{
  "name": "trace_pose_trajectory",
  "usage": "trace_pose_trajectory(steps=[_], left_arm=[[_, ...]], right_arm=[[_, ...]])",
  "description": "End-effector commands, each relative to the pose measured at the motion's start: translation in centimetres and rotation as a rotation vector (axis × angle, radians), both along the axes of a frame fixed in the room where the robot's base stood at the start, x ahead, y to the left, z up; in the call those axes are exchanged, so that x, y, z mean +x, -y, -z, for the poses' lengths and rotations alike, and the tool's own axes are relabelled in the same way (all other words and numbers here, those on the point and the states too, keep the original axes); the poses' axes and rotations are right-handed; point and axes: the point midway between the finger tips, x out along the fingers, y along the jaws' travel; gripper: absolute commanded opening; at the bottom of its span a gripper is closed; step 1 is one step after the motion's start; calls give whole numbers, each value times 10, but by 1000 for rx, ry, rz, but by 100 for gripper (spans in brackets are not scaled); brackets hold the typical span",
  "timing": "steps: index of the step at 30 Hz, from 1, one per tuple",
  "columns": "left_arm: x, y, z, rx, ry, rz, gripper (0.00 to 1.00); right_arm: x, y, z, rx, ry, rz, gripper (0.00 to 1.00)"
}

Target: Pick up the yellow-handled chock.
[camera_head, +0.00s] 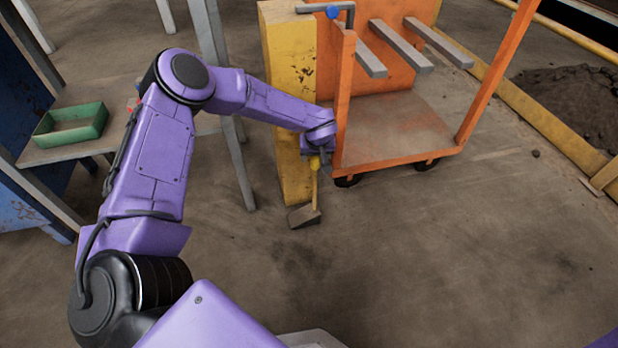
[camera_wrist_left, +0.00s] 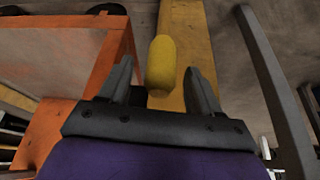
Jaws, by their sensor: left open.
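The chock (camera_head: 304,214) is a grey wedge on the floor with a yellow handle (camera_head: 315,186) rising from it. It stands at the foot of a yellow post, left of the orange cart. My left gripper (camera_head: 316,160) is at the top of the handle. In the left wrist view the rounded yellow handle end (camera_wrist_left: 161,64) lies between the two open fingers of my left gripper (camera_wrist_left: 160,85), with a gap on both sides. My right gripper is not in view.
The yellow post (camera_head: 292,80) stands close behind the gripper. The orange cart (camera_head: 400,130) is just to the right. A table with a green tray (camera_head: 70,127) is at left. The floor in front and to the right is clear.

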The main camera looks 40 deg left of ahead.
Motion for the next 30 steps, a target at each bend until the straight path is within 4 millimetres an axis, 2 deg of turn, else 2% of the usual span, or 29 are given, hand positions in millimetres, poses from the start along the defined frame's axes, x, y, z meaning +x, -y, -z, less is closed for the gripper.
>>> trace_pose_trajectory(steps=[1,3,9,10,15,16,30], left_arm=[[2,-2,17,0,-2,-2,63],[5,-5,24,-1,-1,-2,63],[7,-6,22,-1,1,-1,63],[7,-5,22,0,0,-1,60],[6,-5,22,0,0,-1,5],[6,-5,22,0,0,-1,0],[6,-5,22,0,-1,0,0]], right_arm=[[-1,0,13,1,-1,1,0],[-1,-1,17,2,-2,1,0],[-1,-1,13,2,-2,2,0],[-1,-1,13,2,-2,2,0],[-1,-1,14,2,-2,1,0],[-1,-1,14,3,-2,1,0],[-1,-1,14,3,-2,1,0]])
